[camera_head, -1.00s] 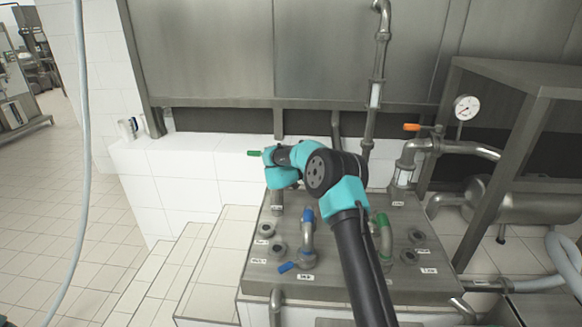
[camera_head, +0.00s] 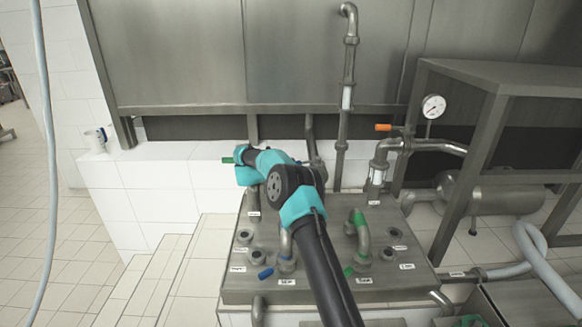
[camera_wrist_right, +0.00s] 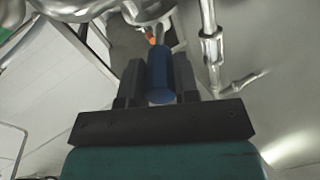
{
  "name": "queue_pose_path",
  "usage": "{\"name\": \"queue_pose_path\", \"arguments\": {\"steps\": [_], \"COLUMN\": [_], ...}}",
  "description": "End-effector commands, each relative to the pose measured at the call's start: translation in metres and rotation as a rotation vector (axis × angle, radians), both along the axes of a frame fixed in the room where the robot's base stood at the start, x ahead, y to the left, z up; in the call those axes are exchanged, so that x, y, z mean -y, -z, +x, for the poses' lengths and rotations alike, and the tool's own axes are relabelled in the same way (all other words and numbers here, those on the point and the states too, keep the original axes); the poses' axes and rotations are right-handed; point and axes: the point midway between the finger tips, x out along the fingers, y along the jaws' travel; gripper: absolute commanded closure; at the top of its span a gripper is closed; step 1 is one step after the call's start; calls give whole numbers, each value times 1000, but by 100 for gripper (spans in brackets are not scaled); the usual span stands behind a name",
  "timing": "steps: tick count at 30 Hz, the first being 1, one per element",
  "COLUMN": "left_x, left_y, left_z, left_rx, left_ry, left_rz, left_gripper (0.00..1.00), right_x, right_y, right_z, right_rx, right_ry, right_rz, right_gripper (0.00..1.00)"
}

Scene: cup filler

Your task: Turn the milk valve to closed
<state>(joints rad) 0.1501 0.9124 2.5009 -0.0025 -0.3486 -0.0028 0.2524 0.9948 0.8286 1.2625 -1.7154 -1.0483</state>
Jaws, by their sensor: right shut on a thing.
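My right gripper (camera_wrist_right: 159,75) is shut on a blue cylindrical handle (camera_wrist_right: 160,85) in the right wrist view, one dark finger on each side. In the head view my own right arm hides these fingertips and the handle they hold. A steel block (camera_head: 240,290) carries several pipes, ports and small labels. At its front a blue lever (camera_head: 266,273) points left from the foot of a bent pipe, clear of my fingers. The label lettering is too small to tell which valve is milk. My left gripper is not in view.
A green handle (camera_head: 228,160) sticks out left of my arm. A green-banded pipe (camera_head: 360,233) stands right of it. An orange handle (camera_head: 383,127) and a gauge (camera_head: 434,106) are at the back right. White tiled steps (camera_head: 150,275) lie to the left.

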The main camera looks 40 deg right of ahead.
Motion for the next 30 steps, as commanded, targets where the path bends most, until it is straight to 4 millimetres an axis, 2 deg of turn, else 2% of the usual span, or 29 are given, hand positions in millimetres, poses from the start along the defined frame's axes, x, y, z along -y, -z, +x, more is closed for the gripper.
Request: {"name": "queue_pose_path", "arguments": {"steps": [1, 8, 18, 23, 28, 30], "left_x": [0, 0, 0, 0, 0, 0], "left_y": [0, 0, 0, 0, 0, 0], "left_z": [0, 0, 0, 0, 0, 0], "left_rx": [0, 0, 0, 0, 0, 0], "left_ry": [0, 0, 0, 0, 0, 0], "left_rz": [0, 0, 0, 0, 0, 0], "left_gripper": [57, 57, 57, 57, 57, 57], "right_x": [1, 1, 0, 0, 0, -4], "right_y": [-1, -1, -4, -17, -39, -37], "right_z": [0, 0, 0, 0, -1, -6], "right_rx": [1, 1, 2, 4, 4, -1], "right_ry": [0, 0, 0, 0, 0, -1], "right_rz": [-2, -1, -2, -2, -2, -1], "right_gripper": [69, 47, 46, 46, 46, 46]}}
